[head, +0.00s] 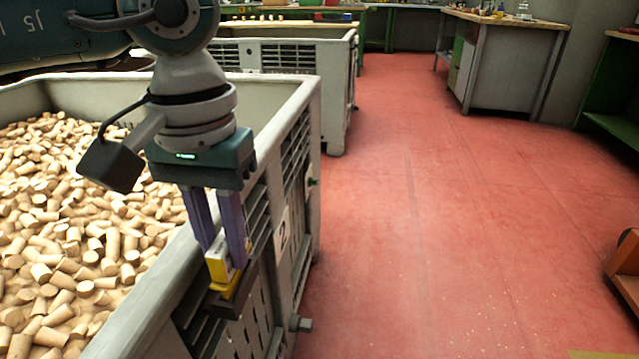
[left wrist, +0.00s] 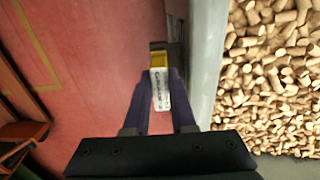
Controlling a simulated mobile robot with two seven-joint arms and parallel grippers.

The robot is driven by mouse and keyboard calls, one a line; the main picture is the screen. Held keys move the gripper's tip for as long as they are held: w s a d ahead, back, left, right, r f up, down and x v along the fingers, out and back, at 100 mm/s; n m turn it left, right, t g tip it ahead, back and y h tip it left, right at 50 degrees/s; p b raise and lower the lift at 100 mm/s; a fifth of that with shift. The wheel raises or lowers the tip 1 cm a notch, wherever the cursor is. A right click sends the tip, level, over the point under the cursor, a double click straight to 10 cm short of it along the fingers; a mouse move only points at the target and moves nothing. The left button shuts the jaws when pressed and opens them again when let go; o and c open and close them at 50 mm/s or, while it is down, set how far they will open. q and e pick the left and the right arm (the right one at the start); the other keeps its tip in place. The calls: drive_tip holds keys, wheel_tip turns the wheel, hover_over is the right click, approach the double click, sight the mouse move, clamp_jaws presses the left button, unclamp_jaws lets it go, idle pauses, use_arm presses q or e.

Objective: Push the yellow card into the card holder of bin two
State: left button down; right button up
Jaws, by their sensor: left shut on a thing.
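My left gripper (head: 222,256) points down outside the wall of bin two (head: 303,95), its purple fingers shut on the yellow card (head: 218,270). The card is yellow with a white printed face. In the left wrist view the card (left wrist: 160,88) stands between the fingertips (left wrist: 159,78), white face with dark print towards the camera. The dark card holder (head: 238,298) is on the bin's outer side, right at the card's lower end. I cannot tell how deep the card sits in it. A "2" label (head: 283,240) shows on the bin. My right gripper is not in view.
Bin two is full of cork stoppers (head: 60,210). Another grey bin (head: 335,90) stands behind it. An orange object (head: 625,270) stands at the right edge, and workbenches (head: 505,50) stand at the back.

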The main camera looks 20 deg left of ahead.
use_arm(q)
drive_tip(key=shift+f+b, duration=1)
drive_tip(key=shift+f, duration=0.05)
idle(0.9)
drive_tip(key=c, duration=0.7)
unclamp_jaws()
drive_tip(key=shift+o, duration=0.2)
wheel_tip(320, 180, up, 10)
drive_tip(key=shift+p, duration=1.05)
drive_tip(key=shift+d, duration=0.1)
